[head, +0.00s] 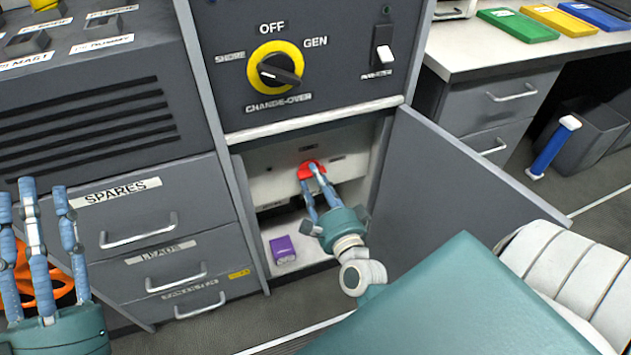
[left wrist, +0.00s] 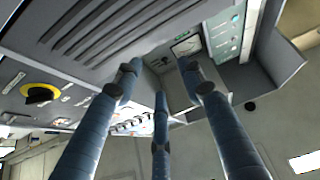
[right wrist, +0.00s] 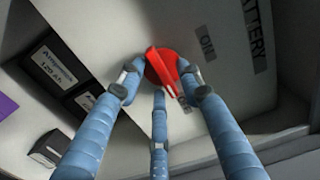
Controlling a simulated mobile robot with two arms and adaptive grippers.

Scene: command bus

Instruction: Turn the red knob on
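The red knob (head: 309,168) is on the pale panel inside the open lower compartment. In the right wrist view the red knob (right wrist: 163,65) has a raised bar handle, with an "ON" label (right wrist: 207,45) to its right. My right gripper (head: 318,170) is at the knob. In the right wrist view its fingers (right wrist: 158,72) are spread, with two tips on either side of the knob and the third below. Whether they touch it is unclear. My left gripper (head: 35,190) is open and empty at the left, away from the knob.
The open grey door (head: 450,180) stands right of the compartment. A purple box (head: 282,250) lies on the compartment floor. Above is a yellow-ringed changeover switch (head: 276,68). Closed drawers (head: 140,210) are at the left, and an orange object (head: 40,275) is behind my left gripper.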

